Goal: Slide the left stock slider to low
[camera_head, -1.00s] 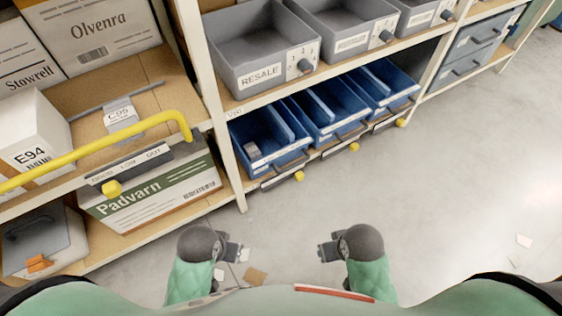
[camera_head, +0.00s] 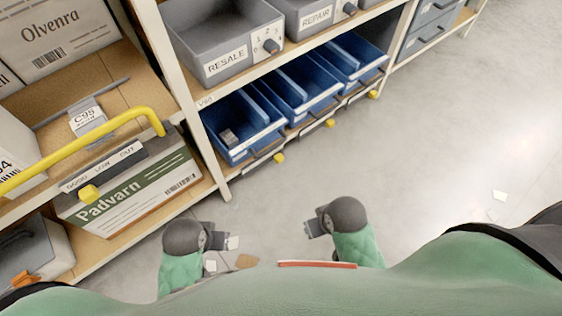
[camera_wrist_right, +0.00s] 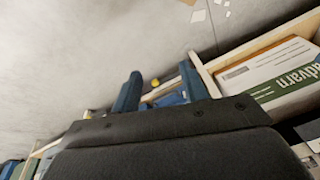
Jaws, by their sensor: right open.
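The left stock slider is a dark panel (camera_head: 110,168) on the left rack's shelf edge, with a white strip reading GOOD, LOW, OUT from left to right. Its yellow knob (camera_head: 88,193) sits near the left end, by GOOD. My left gripper (camera_head: 222,241) is low in the head view, right of the slider and apart from it; its jaw state is too small to tell. My right gripper (camera_head: 310,229) is farther right, pointing left. In the right wrist view its two blue fingers (camera_wrist_right: 160,86) are spread with nothing held between them.
A yellow rail (camera_head: 90,147) runs in front of the left shelf, just above the slider. A Padvarn box (camera_head: 160,188) stands behind and below it. Blue bins (camera_head: 235,125) with more yellow knobs (camera_head: 279,158) sit right of the rack post (camera_head: 190,110).

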